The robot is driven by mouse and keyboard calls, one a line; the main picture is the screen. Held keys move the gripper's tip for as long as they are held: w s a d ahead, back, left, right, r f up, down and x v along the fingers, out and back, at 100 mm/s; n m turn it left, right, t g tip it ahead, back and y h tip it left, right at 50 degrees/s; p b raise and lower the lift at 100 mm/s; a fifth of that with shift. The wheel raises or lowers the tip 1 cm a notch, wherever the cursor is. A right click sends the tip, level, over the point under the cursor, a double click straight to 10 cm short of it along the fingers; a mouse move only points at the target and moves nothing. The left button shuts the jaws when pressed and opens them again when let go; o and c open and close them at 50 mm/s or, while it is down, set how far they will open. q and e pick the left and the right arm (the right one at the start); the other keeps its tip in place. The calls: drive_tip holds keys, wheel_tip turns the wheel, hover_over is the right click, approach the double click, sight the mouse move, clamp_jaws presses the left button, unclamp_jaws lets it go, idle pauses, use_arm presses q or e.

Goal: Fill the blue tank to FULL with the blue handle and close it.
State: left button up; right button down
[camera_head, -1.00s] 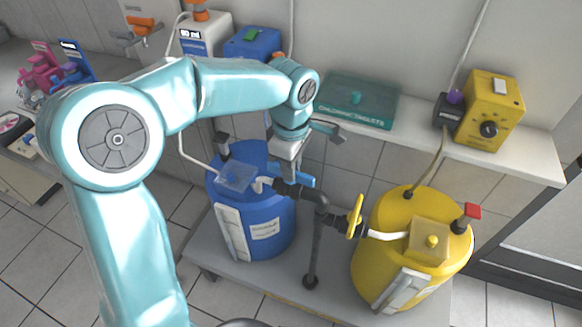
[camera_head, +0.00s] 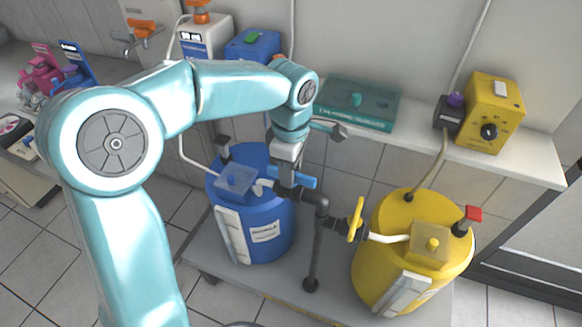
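The blue tank (camera_head: 265,237) stands on a low grey platform, with a pale level strip and a white label on its front. The blue handle (camera_head: 292,178) sits on the dark pipe beside the tank's top and lies roughly crosswise. My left gripper (camera_head: 287,182) points down right at the blue handle; the arm's wrist is above it. The fingers are small and partly merged with the valve, so I cannot tell whether they are open or touch it. The liquid level in the strip is too small to read. My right gripper is not in view.
A yellow tank (camera_head: 395,245) with a yellow valve handle (camera_head: 355,218) stands to the right. A shelf behind holds a green tablets box (camera_head: 357,103), a yellow control box (camera_head: 489,112) and a blue box (camera_head: 252,44). Dark pipes (camera_head: 315,250) run between the tanks.

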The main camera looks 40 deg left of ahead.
use_arm(q)
wheel_tip(320, 180, up, 16)
drive_tip(key=p, duration=0.2)
drive_tip(key=shift+r, duration=0.15)
idle(0.7)
